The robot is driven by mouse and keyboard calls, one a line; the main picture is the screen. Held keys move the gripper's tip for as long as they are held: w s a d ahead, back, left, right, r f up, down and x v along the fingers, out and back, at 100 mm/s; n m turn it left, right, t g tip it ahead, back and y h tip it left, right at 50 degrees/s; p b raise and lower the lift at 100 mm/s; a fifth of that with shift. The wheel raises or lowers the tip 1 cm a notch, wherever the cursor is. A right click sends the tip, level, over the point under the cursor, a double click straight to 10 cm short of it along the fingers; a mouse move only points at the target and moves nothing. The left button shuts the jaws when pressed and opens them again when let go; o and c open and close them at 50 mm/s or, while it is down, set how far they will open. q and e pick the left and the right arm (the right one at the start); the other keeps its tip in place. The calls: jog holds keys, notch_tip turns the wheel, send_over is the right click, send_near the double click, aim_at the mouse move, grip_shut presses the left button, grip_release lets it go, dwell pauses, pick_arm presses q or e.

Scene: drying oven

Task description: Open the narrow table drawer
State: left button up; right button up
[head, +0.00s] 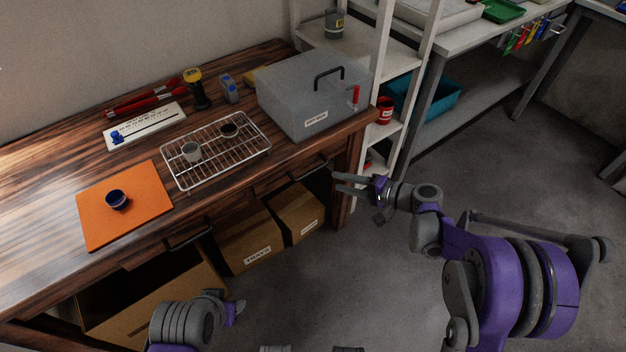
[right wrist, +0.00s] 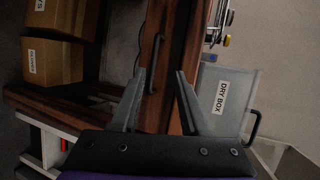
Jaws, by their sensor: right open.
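The wooden table (head: 40,185) has a narrow drawer at its right end, with a dark bar handle (head: 308,168); the drawer looks closed. In the right wrist view the handle (right wrist: 155,64) shows on the dark wood front, between the fingertips in the picture and beyond them. My right gripper (head: 338,184) is open and empty, in front of and to the right of the handle, apart from it. The right wrist view shows its two spread fingers (right wrist: 158,74). My left gripper (head: 236,308) is low at the bottom of the head view; its fingers cannot be made out.
A second handle (head: 190,236) is on the table front further left. Cardboard boxes (head: 247,240) stand below. A grey dry box (head: 290,108), wire rack (head: 230,173) and orange mat (head: 145,222) lie on top. A white shelf (head: 398,75) stands right of the table. Floor in front is clear.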

aim_at(313, 171)
jog(key=shift+m+t+y, duration=0.3)
jog(key=shift+t+y, duration=0.1)
jog(key=shift+y, duration=0.2)
jog(key=w+a+f+b, duration=0.1)
jog(key=w+a, duration=0.1)
jog(key=w+a+f, duration=0.2)
jog(key=w+a, duration=0.1)
jog(key=w+a+f+b, duration=0.1)
jog(key=w+a, duration=0.1)
jog(key=a, duration=0.1)
jog(key=shift+w+a+f+b, duration=0.2)
jog(key=shift+w+f+b, duration=0.1)
jog(key=shift+f, duration=0.05)
pick_arm(q)
notch_tip(313, 171, down, 4)
jog(key=shift+w+r, duration=0.1)
jog(key=shift+w, duration=0.05)
pick_arm(e)
grip_shut()
dwell(0.4)
